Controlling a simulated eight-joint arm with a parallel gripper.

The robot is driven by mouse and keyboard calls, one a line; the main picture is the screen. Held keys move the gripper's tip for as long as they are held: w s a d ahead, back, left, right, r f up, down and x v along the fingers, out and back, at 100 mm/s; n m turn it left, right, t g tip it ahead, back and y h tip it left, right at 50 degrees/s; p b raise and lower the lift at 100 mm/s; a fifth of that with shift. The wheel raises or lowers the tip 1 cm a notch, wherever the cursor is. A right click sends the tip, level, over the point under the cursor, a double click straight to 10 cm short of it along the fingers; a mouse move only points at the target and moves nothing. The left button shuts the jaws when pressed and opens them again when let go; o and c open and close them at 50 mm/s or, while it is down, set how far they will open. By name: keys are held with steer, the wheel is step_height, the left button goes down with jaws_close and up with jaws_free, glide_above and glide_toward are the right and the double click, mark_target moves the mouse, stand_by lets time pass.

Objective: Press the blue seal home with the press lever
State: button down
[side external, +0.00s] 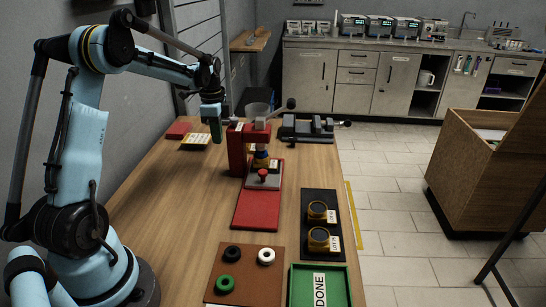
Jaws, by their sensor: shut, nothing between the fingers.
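A red press (237,152) stands on the wooden table. Its lever (281,110) slants up to the right and ends in a black knob. Under the press head is a small part with a blue band, which looks like the blue seal (261,154), over a brass-coloured body (261,163). The press head partly hides it, and I cannot tell how deep the seal sits. My gripper (216,138) points down just left of the press column, above the table. It is shut and empty, apart from the lever.
A brown board (243,293) with black, white and green rings, a green DONE tray (343,284) and a black tray (319,199) with two brass parts lie in front. A grey vise (306,128) stands behind right, a yellow-and-white pad (195,142) left.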

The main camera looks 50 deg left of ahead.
steer(key=shift+w+d+f, duration=0.15)
steer(key=shift+f, duration=0.35)
steer(key=shift+w+d+f, duration=0.15)
steer(key=shift+f, duration=0.35)
steer(key=shift+s+a+f, duration=0.15)
steer(key=shift+f, duration=0.15)
stand_by(0.7)
steer(key=c, duration=0.8)
jaws_free()
steer(key=shift+c, duration=0.2)
steer(key=shift+r, duration=0.1)
step_height(320, 180, up, 7)
